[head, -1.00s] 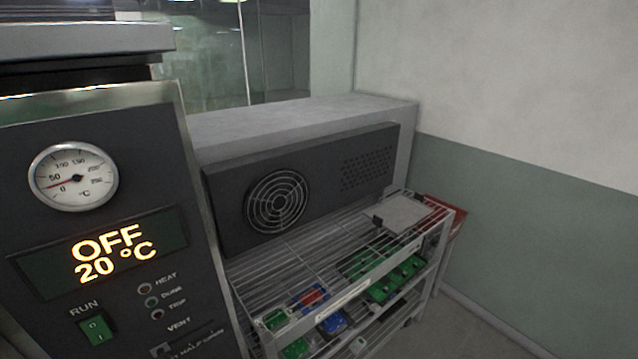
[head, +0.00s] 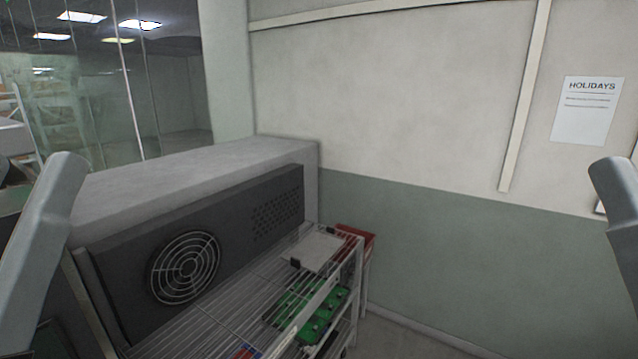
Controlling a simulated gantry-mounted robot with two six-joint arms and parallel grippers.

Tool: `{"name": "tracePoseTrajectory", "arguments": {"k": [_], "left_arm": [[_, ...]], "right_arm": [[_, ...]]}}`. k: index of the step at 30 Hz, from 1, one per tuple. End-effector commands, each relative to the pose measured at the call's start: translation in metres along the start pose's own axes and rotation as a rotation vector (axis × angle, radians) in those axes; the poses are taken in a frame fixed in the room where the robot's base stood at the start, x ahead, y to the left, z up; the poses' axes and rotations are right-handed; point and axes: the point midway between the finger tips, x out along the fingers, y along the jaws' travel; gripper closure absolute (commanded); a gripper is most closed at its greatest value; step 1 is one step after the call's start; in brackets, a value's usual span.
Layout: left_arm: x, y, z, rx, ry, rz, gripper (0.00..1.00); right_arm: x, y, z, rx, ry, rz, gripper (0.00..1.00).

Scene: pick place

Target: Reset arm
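Grey arm links of mine show at the left and right edges of the head view. The left one rises from the lower left and the right one comes in at the right edge. Neither gripper is in the picture, so I cannot see what either holds.
A wire rack (head: 228,312) holds green boards (head: 312,312) and a light grey box (head: 315,251). A red bin (head: 357,238) is behind it. A dark panel with a round fan grille (head: 184,267) stands left. A HOLIDAYS notice (head: 585,110) hangs on the right wall.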

Motion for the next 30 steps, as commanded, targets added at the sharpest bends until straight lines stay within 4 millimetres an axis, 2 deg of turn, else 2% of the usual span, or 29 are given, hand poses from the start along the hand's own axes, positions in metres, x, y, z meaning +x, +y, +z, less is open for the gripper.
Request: {"name": "tracePoseTrajectory", "arguments": {"k": [1,6,9,13,19,23,26,30], "left_arm": [[0.029,0.0,-0.026,0.001,-0.001,-0.001,0.34],[0.082,-0.001,-0.075,0.003,-0.001,-0.001,0.34],[0.105,-0.001,-0.096,0.004,-0.002,-0.002,0.34],[0.117,-0.001,-0.106,0.004,-0.002,-0.002,0.34],[0.113,-0.001,-0.102,0.005,-0.002,-0.002,0.34],[0.095,-0.001,-0.086,0.005,-0.002,-0.002,0.34],[0.068,-0.001,-0.061,0.005,-0.002,-0.002,0.34],[0.016,-0.001,-0.014,0.005,-0.002,-0.002,0.34]], "right_arm": [[0.029,0.0,-0.026,0.0,-0.001,0.0,0.5],[0.082,0.0,-0.075,0.0,-0.001,0.0,0.5],[0.105,0.0,-0.096,0.0,-0.001,0.0,0.5],[0.117,0.0,-0.107,0.0,-0.002,0.0,0.5],[0.113,0.0,-0.103,0.0,-0.002,0.0,0.5],[0.095,0.0,-0.086,0.0,-0.002,0.0,0.5],[0.068,0.0,-0.061,0.0,-0.002,0.0,0.5],[0.016,0.0,-0.014,0.0,-0.003,0.0,0.5]]}}
